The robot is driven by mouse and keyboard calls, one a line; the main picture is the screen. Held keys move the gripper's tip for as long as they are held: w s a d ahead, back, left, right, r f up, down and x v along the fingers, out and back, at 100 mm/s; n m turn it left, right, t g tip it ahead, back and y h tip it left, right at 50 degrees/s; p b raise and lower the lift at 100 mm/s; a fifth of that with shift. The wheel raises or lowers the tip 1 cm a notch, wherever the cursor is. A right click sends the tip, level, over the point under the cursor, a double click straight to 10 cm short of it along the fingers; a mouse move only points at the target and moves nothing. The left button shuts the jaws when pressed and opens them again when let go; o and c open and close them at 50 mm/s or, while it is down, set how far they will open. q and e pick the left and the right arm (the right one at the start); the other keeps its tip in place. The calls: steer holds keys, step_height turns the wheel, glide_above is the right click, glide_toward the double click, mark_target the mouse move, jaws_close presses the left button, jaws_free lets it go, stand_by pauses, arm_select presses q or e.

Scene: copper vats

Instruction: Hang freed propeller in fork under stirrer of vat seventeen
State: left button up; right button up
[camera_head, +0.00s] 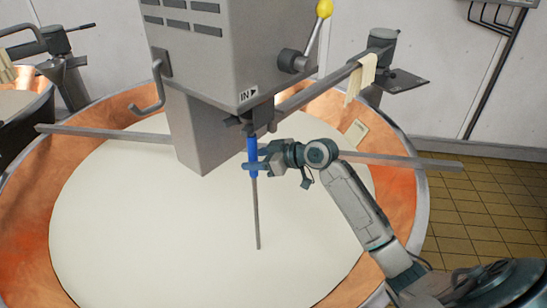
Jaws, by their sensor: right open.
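The stirrer (225,60) is a grey metal housing over the copper vat, marked "IN". Under its front corner is a dark bracket (252,122), which looks like the fork; its detail is too small to tell. A blue sleeve with a thin grey rod (256,212), seemingly the propeller, hangs nearly upright below this bracket. The top of the blue part meets or nearly meets the bracket; I cannot tell if it is seated. My right gripper (259,168) is open at the lower blue part, its fingers beside or around it. My left gripper is not in view.
The vat's copper wall (25,240) rings pale liquid (150,230). A long grey bar (105,134) crosses the vat behind. A yellow-knobbed lever (317,30) and a cloth on a beam (363,78) are above right. Tiled floor (480,215) lies at right.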

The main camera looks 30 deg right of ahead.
steer(key=b+v, duration=0.2)
steer(key=v, duration=0.7)
steer(key=shift+s+d+r, duration=0.15)
steer(key=shift+s+d, duration=0.1)
steer(key=shift+d, duration=0.05)
